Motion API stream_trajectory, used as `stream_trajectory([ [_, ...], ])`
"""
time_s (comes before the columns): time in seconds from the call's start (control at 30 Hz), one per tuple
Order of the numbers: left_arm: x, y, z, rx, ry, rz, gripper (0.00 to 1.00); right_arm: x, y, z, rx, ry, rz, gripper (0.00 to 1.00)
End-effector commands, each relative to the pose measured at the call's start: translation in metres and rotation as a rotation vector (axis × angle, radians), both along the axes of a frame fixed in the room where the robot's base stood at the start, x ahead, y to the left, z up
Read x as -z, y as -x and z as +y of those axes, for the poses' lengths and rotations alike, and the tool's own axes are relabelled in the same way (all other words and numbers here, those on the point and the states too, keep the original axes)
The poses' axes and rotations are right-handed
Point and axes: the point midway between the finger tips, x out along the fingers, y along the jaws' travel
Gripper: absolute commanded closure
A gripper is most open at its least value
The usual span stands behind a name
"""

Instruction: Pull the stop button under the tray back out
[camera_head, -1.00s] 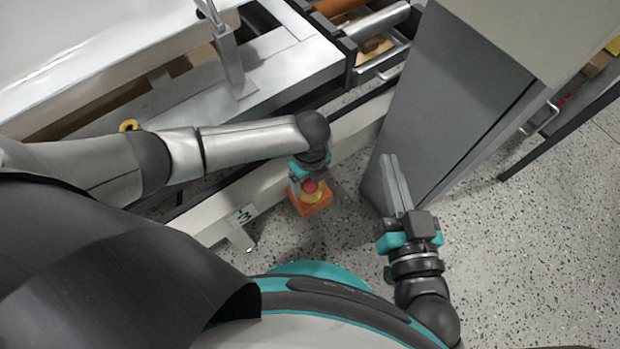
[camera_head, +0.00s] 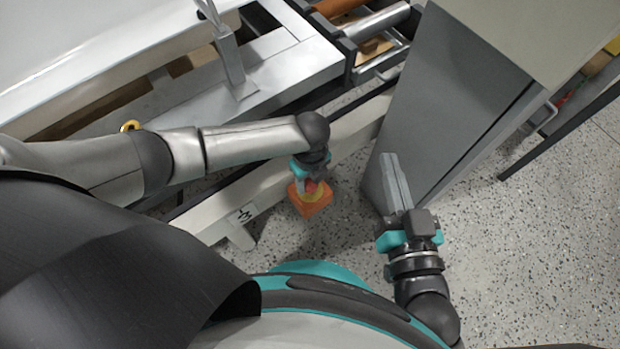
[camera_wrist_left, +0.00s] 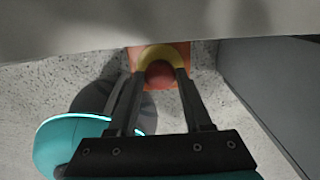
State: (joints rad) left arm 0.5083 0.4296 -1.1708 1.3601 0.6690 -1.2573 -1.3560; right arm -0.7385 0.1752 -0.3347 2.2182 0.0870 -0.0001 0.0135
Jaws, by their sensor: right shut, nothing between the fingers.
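The stop button is a red knob with a yellow collar (camera_head: 314,192) on an orange box (camera_head: 312,207), under the pale beam at the tray's front. The left wrist view shows the red knob (camera_wrist_left: 160,73) and yellow collar (camera_wrist_left: 158,53) below the beam's edge. My left gripper (camera_head: 311,187) points down at it. Its fingers (camera_wrist_left: 160,78) are spread, one on each side of the knob. I cannot tell whether they touch it. My right gripper (camera_head: 389,156) is shut and empty, apart from the button, in front of the grey cabinet.
A tall grey cabinet (camera_head: 440,110) stands to the right. Speckled floor (camera_head: 530,250) is clear at the right.

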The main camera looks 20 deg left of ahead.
Motion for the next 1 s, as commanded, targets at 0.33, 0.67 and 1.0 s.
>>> stream_trajectory([
  [0.33,-0.0001,-0.0001,0.0003,0.0,0.0,0.0,0.92,0.0,0.0,0.0,0.0,0.0,0.0,1.0],
  [0.67,-0.002,-0.0002,0.0005,-0.001,-0.001,-0.001,1.0,-0.002,0.0,0.0,0.0,0.0,0.0,1.0],
  [1.0,-0.0074,-0.0004,0.0005,-0.001,-0.001,-0.001,0.42,-0.0083,0.0,-0.0001,0.0,0.0,0.0,1.0],
])
